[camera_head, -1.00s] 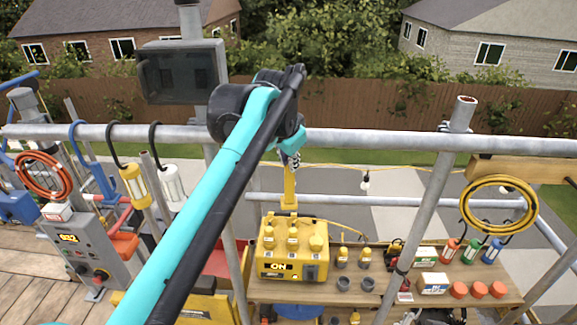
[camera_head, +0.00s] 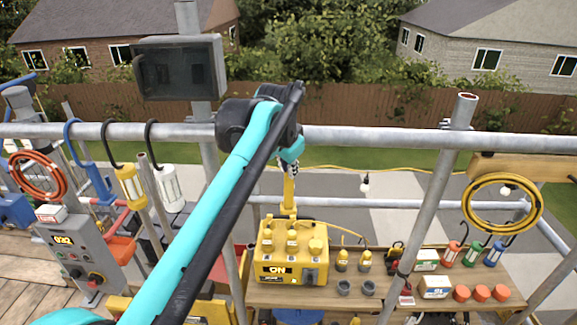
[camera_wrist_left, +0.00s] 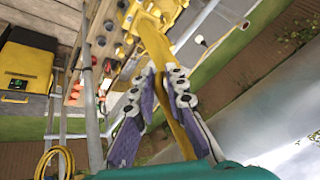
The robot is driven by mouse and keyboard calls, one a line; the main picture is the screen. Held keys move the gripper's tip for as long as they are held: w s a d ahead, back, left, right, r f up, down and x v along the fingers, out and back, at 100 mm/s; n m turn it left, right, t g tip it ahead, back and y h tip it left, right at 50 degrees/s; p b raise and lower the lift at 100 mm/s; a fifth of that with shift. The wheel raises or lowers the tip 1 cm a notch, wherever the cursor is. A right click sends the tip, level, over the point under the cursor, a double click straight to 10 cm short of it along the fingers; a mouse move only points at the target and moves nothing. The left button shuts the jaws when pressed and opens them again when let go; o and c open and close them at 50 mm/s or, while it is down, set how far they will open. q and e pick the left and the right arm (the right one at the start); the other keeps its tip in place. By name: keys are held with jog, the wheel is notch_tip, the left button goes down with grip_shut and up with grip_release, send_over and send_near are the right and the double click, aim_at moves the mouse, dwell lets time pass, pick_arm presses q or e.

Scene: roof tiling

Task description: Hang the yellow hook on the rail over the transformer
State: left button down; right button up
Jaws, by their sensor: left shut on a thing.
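The yellow hook (camera_head: 289,190) is a long yellow bar hanging down from my left gripper (camera_head: 290,170), which is shut on it. In the left wrist view the hook (camera_wrist_left: 157,48) passes between the purple-and-white fingers (camera_wrist_left: 165,90). Its lower end overlaps the yellow transformer (camera_head: 290,262) in the picture; I cannot tell whether they touch. The transformer is a box with an "ON" display, on the wooden bench. The rail (camera_head: 385,139) is a grey horizontal pipe above the transformer. My left arm crosses in front of it and hides part of it. My right gripper is not in view.
Yellow and white lamps hang by dark hooks on the rail's left part, near a blue hook (camera_head: 72,128). Grey uprights (camera_head: 430,200) flank the bench (camera_head: 345,297). A coiled yellow hose (camera_head: 467,207) hangs at right. The rail between my arm and the right upright is bare.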

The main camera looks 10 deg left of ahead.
pick_arm(q)
jog(key=c, duration=1.5)
grip_release()
jog(key=shift+o, duration=0.2)
jog(key=v, duration=1.1)
jog(key=s+f+n+b, duration=0.2)
jog(key=s+f+b, duration=0.5)
jog(key=f, duration=1.4)
jog(key=s+a+f+n+t+b, duration=0.1)
jog(key=s+f+b, duration=0.5)
jog(key=f+b, duration=0.8)
jog(key=s+a+f+n+b, duration=0.1)
jog(key=s+f+n+b, duration=0.2)
jog(key=f, duration=2.6)
jog(key=s+b, duration=0.4)
jog(key=b, duration=0.4)
jog(key=shift+s+a+b, duration=0.2)
jog(key=shift+s+b, duration=0.15)
